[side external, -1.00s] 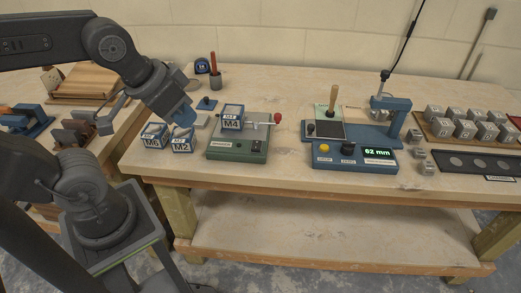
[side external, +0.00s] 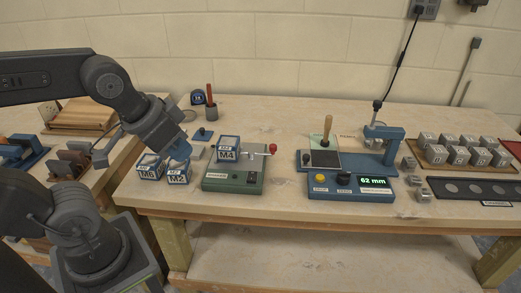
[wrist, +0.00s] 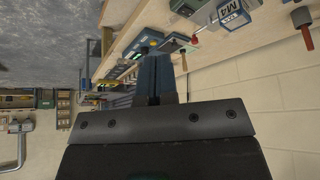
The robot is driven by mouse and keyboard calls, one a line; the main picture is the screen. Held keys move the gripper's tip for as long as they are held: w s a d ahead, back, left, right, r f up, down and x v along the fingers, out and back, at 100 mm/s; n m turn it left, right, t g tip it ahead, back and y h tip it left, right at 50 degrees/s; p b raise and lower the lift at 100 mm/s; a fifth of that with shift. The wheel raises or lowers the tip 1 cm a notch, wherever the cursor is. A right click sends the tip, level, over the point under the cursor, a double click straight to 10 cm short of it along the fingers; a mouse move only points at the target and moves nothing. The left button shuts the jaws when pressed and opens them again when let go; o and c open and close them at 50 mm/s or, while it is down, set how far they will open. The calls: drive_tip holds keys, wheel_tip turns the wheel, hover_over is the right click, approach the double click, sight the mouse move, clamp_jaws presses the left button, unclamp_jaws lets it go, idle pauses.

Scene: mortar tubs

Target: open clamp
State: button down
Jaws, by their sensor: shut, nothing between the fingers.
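The green clamp fixture (side external: 233,182) stands on the bench with a red-knobbed lever (side external: 272,148) at its right end. The blue-and-white M4 tub (side external: 227,150) sits on the fixture; whether it is gripped there I cannot tell. The lever knob (wrist: 303,22) and M4 tub (wrist: 232,14) also show in the wrist view. My gripper (side external: 183,152) is shut and empty, above and behind the M2 tub (side external: 178,177), left of the fixture. Its blue fingers (wrist: 154,78) lie together in the wrist view.
The M8 tub (side external: 151,167) stands beside M2. A blue station with a 62 mm display (side external: 374,182) is to the right, with several grey blocks (side external: 458,155) farther right. The bench's front strip is narrow.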

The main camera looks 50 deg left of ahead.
drive_tip(key=w+a+f+n, duration=0.2)
drive_tip(key=w+f, duration=0.1)
drive_tip(key=w, duration=0.7)
drive_tip(key=w+a+f+n+g+y, duration=0.1)
drive_tip(key=w+a+f+n, duration=0.1)
drive_tip(key=w, duration=0.9)
wheel_tip(320, 180, down, 2)
drive_tip(key=shift+a+f+g, duration=0.15)
drive_tip(key=shift+a+g, duration=0.15)
drive_tip(key=shift+a, duration=0.3)
drive_tip(key=x, duration=0.9)
drive_tip(key=shift+a+f, duration=0.2)
drive_tip(key=w, duration=0.1)
drive_tip(key=w+a, duration=0.1)
drive_tip(key=w, duration=0.2)
drive_tip(key=shift+a+f, duration=0.2)
drive_tip(key=shift+f, duration=0.15)
